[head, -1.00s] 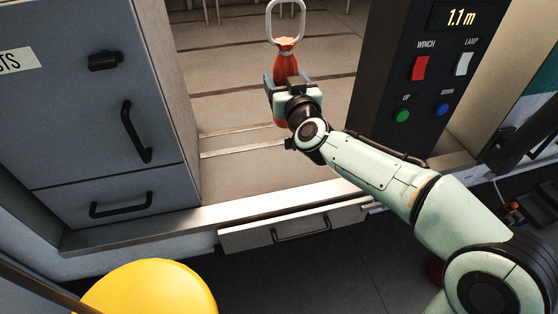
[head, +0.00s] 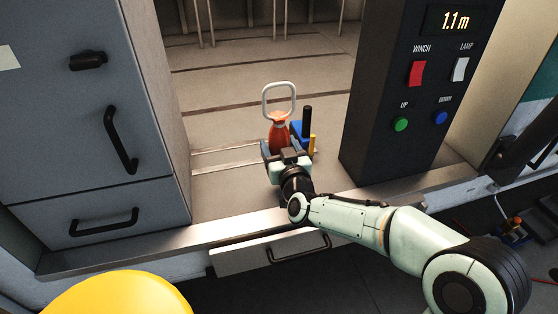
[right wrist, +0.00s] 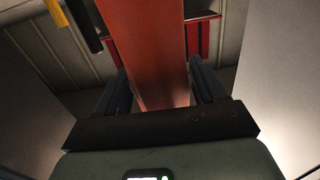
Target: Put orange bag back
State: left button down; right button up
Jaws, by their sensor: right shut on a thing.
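My right gripper (head: 281,151) is shut on the bag's lower part, and the bag is upright over the hangar floor beyond the metal sill. In the right wrist view the orange bag (right wrist: 150,50) lies between the two dark fingers of my right gripper (right wrist: 160,85). The bag's bottom is hidden by the gripper in the head view, and I cannot tell whether it touches the floor. My left gripper is not in view.
A blue item (head: 299,130) with black and yellow upright parts stands just right of the bag. A grey cabinet (head: 70,150) is at left, a dark control panel (head: 405,100) at right. A metal sill (head: 130,248) and a partly open drawer (head: 250,256) lie in front.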

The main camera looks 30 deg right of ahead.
jog(key=shift+f, duration=1.8)
jog(key=shift+f+b, duration=0.1)
jog(key=shift+b, duration=0.2)
jog(key=o, duration=0.8)
jog(key=shift+f, duration=0.3)
jog(key=shift+c, duration=0.2)
jog(key=o, duration=0.4)
jog(key=shift+r, duration=0.1)
jog(key=shift+r, duration=0.1)
jog(key=shift+s+a, duration=0.1)
jog(key=shift+s, duration=0.2)
jog(key=b+v, duration=0.2)
jog(key=v, duration=0.9)
jog(key=shift+s, duration=0.2)
